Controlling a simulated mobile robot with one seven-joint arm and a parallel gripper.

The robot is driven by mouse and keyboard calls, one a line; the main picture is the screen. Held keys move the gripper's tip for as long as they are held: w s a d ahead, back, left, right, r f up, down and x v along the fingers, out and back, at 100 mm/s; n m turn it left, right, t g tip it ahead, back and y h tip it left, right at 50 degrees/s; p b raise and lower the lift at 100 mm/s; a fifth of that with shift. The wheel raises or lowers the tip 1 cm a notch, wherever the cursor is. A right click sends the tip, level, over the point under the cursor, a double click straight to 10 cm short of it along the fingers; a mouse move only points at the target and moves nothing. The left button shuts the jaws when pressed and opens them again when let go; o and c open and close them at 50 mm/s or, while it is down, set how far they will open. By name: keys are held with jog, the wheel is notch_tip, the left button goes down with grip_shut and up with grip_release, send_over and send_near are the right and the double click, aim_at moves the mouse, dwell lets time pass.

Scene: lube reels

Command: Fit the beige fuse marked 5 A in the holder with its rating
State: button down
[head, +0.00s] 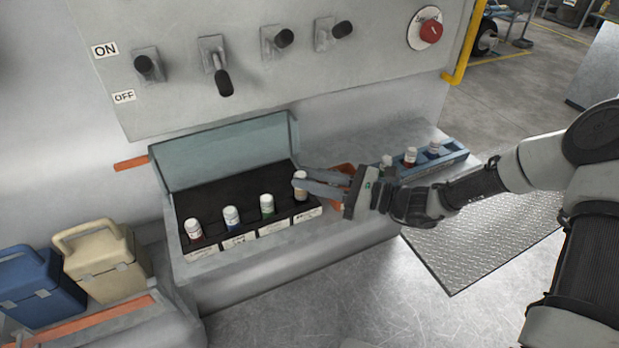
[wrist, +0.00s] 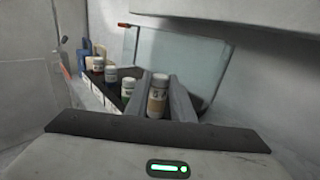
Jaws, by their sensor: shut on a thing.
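The beige fuse (head: 300,190) has a white cap and stands upright at the right end of a black holder block (head: 250,193). My gripper (head: 302,180) reaches in from the right and is shut on it. In the wrist view the fuse (wrist: 157,101) sits between the two fingers, with a dark mark on its white part that may read 5 A. Whether its foot is fully down in the rightmost holder is hidden. Red (head: 193,229), blue (head: 232,216) and green (head: 267,205) fuses stand in the other holders, with white labels below that are too small to read.
A clear lid (head: 220,150) stands open behind the block. Levers (head: 222,82) hang on the panel above. Blue (head: 40,288) and beige (head: 103,262) boxes stand at left.

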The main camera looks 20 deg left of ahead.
jog(key=shift+f+b, duration=1.1)
jog(key=shift+f, duration=0.85)
jog(key=c, duration=1.4)
grip_release()
jog(key=shift+c, duration=0.2)
jog(key=d+p, duration=0.2)
jog(key=d, duration=1.5)
jog(key=shift+d, duration=0.2)
